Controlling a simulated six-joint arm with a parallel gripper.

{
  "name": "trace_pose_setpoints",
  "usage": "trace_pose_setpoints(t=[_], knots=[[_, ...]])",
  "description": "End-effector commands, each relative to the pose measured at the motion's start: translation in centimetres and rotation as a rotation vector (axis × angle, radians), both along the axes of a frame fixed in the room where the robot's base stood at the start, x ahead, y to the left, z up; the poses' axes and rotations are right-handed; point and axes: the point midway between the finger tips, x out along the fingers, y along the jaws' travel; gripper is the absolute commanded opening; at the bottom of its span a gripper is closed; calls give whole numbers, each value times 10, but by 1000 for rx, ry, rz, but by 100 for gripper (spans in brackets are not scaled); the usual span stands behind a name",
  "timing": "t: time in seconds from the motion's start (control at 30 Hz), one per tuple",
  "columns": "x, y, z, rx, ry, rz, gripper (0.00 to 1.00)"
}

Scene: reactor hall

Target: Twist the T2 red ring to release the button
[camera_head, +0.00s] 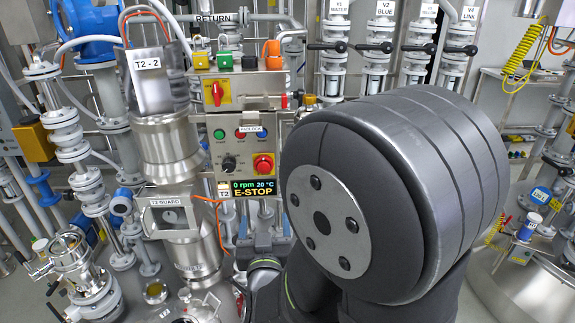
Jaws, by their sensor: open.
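The red emergency-stop button with its ring (263,165) sits at the lower right of the T2 control panel (247,190). It is small here, and I cannot tell the ring apart from the button. The T2 display (252,188) below it reads "0 rpm 20 °C" and "E-STOP". A black knob (229,164) is to the button's left. Green, red and blue small buttons (240,134) run in a row above. A large dark joint of my arm fills the middle right, close to the panel's right side in the picture.
The T2-2 vessel (165,145) stands left of the panel, with the T2 guard (172,216) below. A box with a red switch (217,93) and padlocks (271,50) is above the panel. Valves with black levers (375,47) line the back. Pipes crowd the left.

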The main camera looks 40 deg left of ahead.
Motion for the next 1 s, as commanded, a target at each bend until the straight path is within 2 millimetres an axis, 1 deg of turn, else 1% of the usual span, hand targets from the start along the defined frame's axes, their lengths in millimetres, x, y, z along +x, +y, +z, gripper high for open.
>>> trace_pose_setpoints(t=[0.1,0.3,0.4,0.6,0.77,0.87,1.0], knots=[[17,13,-12,7,-79,-10,73],[40,31,-34,46,-213,1,73],[49,36,-48,69,-267,13,73],[58,39,-70,108,-333,40,73],[61,41,-76,124,-352,49,73],[65,45,-74,129,-355,49,73],[77,59,-64,130,-356,49,73]])
